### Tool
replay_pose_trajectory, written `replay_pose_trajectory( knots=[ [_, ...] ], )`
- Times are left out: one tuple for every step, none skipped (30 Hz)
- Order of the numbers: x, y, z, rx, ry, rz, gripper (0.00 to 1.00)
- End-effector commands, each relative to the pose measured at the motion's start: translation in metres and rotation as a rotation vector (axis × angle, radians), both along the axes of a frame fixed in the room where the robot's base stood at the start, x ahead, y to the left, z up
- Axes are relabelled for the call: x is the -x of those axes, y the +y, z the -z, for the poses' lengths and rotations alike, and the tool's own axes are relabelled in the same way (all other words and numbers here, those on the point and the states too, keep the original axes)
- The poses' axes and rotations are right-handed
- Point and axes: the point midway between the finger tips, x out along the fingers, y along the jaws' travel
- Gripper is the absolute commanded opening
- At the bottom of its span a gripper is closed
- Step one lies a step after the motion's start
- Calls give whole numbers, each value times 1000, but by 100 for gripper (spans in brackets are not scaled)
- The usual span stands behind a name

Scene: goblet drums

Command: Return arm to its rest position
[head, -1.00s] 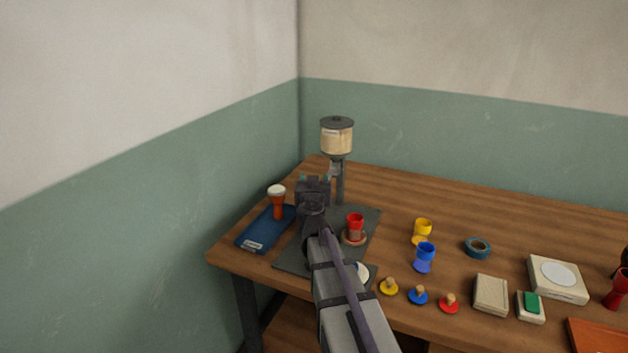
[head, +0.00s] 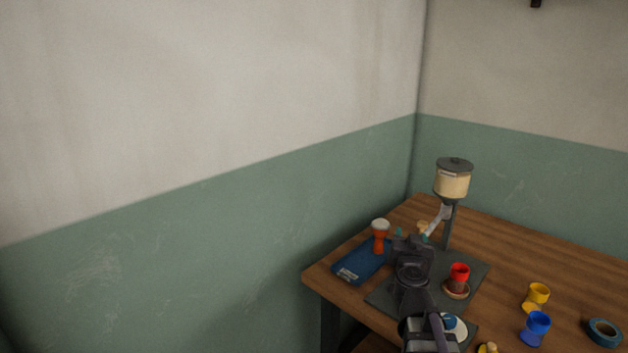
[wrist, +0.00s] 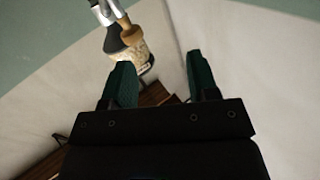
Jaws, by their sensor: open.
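My gripper (head: 411,237) is open and empty, raised over the dark mat (head: 474,274) near the table's far left corner. In the wrist view its two teal fingers stand apart (wrist: 161,78). Behind it stands a dispenser (head: 453,183) with a cream hopper and dark lid. A wooden knob (head: 423,227) shows just beyond my fingers, and in the wrist view (wrist: 131,35); whether it touches a finger I cannot tell. An orange goblet drum with a white head (head: 380,238) stands on a blue tray (head: 352,270), left of my gripper.
A red cup (head: 459,271) sits on a round wooden base (head: 456,290) on the mat. Walls rise close behind and left of the table.

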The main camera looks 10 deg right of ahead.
Motion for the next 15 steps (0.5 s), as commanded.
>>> replay_pose_trajectory(
  knots=[
    [-6,20,1,-39,-10,-122,54],
    [-8,36,3,-66,1,-217,54],
    [-8,61,10,-106,47,-353,54],
    [-6,82,17,-139,111,-457,54],
    [1,103,26,-174,198,-551,54],
    [13,128,40,-221,343,-653,54],
    [26,143,52,-256,467,-707,54],
    [41,154,64,-287,599,-736,54],
    [64,164,78,-320,782,-747,54],
    [82,168,87,-339,919,-730,54],
    [101,168,93,-352,1052,-697,54],
    [125,166,97,-357,1214,-632,54],
    [142,163,97,-352,1321,-573,54],
    [157,160,94,-339,1415,-512,54],
    [173,156,87,-305,1512,-443,54]
  ],
)
